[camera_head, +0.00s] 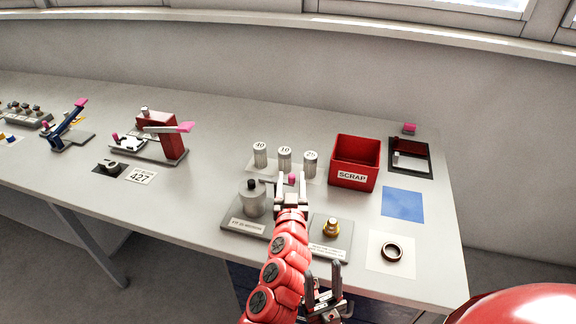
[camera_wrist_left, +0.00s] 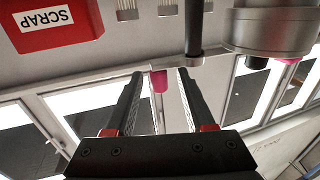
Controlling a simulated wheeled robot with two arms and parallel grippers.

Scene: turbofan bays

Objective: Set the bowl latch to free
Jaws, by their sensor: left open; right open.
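A grey metal bowl (camera_head: 255,198) with a black top knob stands on a grey plate on the table. It shows large at the upper right of the left wrist view (camera_wrist_left: 270,28), where the picture is upside down. A pink tip (camera_wrist_left: 159,81), perhaps the bowl's latch handle, shows there between the fingers of my left gripper (camera_wrist_left: 159,80). In the head view, the pink tip (camera_head: 292,178) is just beyond my left gripper (camera_head: 291,190). The fingers are open, with gaps beside the tip; contact cannot be told. My right gripper (camera_head: 325,298) is open, low in the picture.
A red SCRAP bin (camera_head: 354,160) and several grey cylinders (camera_head: 285,158) stand behind. A brass part (camera_head: 331,227) sits right of my left arm. A dark ring (camera_head: 391,252) lies on a white square. A red clamp stand (camera_head: 170,135) is further left.

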